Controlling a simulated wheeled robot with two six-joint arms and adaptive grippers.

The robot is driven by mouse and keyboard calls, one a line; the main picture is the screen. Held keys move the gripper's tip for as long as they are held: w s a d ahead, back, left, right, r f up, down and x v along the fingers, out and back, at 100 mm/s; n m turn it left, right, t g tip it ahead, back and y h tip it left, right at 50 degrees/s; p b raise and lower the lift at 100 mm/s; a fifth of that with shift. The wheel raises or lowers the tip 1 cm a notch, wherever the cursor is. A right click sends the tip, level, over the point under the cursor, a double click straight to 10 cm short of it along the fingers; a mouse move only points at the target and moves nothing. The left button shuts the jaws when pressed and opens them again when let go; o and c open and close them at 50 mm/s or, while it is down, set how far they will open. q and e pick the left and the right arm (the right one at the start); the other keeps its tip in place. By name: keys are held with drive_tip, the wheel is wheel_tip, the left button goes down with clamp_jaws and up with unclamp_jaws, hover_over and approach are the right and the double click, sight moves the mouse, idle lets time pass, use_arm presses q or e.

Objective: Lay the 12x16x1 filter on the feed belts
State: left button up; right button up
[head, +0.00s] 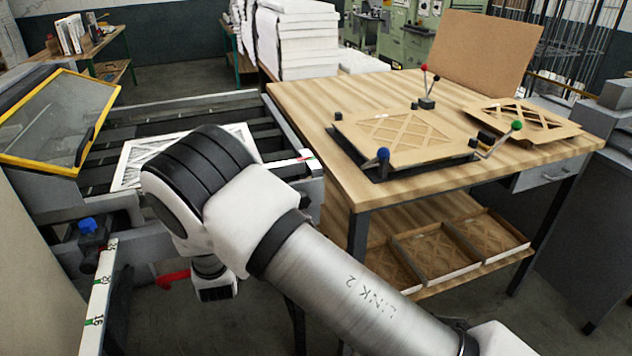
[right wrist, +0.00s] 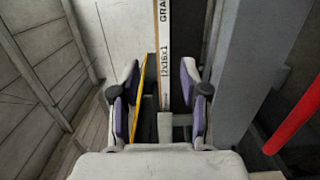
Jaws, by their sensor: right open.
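A white-framed pleated filter (head: 134,160) lies flat on the feed belts (head: 98,178) in the head view, its middle and near part hidden by my right arm. In the right wrist view a narrow filter edge (right wrist: 165,45) printed "12x16x1" runs between the fingers of my right gripper (right wrist: 158,85). That gripper is open, with one purple-padded finger on each side of the edge. I cannot tell whether a pad touches it. My left gripper is not in view.
A yellow-framed guard (head: 62,122) stands raised at the left. A red lever (head: 172,279) is near my right wrist. A wooden table (head: 310,98) with a cardboard lattice jig stands at right, with open cartons (head: 440,250) on its lower shelf.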

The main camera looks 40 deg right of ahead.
drive_tip(key=s+d+f+m+g+y, duration=0.1)
drive_tip(key=s+d+f+m+g, duration=0.15)
drive_tip(key=s+f, duration=0.6)
drive_tip(key=s+d+f+m+g+y, duration=0.2)
drive_tip(key=s+f+m+g, duration=0.15)
drive_tip(key=s+f, duration=0.5)
drive_tip(key=s+d+f+m+g+y, duration=0.15)
drive_tip(key=s+f+g, duration=0.25)
drive_tip(key=s+f, duration=0.4)
drive_tip(key=s+f+m+g+y, duration=0.1)
drive_tip(key=s+f+m+g, duration=0.1)
drive_tip(key=s, duration=0.8)
drive_tip(key=s+f+m+g+y, duration=0.1)
drive_tip(key=s+m+g, duration=0.3)
drive_tip(key=s, duration=0.5)
drive_tip(key=shift+s+a+f+m+g, duration=0.2)
drive_tip(key=shift+s+f+m+g, duration=0.15)
drive_tip(key=shift+s+f+g, duration=0.05)
drive_tip(key=shift+w, duration=0.1)
